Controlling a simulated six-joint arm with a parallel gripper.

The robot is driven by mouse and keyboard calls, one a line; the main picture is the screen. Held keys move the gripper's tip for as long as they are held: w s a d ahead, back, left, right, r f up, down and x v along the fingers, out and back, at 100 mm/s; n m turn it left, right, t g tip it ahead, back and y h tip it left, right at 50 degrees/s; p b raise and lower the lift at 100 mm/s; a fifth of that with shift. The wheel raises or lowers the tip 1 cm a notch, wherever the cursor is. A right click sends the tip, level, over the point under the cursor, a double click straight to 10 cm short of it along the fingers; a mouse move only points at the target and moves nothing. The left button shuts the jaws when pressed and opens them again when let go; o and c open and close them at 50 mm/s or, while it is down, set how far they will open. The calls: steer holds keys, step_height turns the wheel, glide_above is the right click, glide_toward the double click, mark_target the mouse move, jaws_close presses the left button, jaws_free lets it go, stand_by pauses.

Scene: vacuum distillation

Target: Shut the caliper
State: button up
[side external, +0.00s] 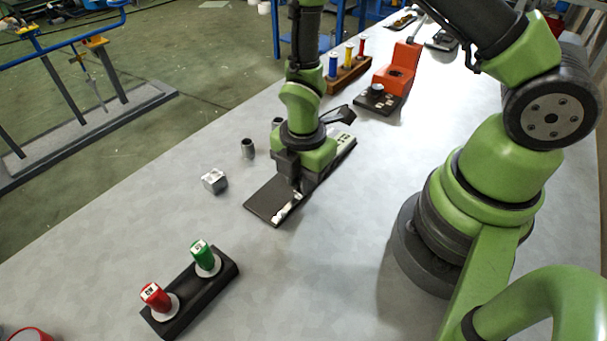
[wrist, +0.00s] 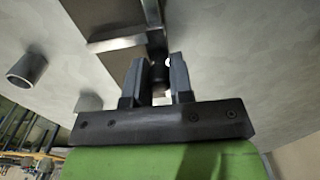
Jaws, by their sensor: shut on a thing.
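The caliper (side external: 289,208) lies on a dark flat board (side external: 263,203) on the grey table, and its pale end sticks out in front of my gripper. My gripper (side external: 296,184) is low over the board, pointing down, and hides the middle of the caliper. In the wrist view my gripper (wrist: 158,85) has its two fingers closed around a small dark part of the caliper. How far apart the caliper's jaws stand cannot be told.
A metal hex block (side external: 214,180) and a dark cylinder (side external: 248,148) stand left of the board. A black stand with red and green plugs (side external: 190,300) is at the front. An orange fixture (side external: 398,70) and a wooden rack (side external: 348,76) are behind. The table between is clear.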

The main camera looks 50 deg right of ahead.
steer(key=shift+d, duration=2.65)
steer(key=o, duration=0.8)
step_height(320, 180, up, 7)
stand_by(0.3)
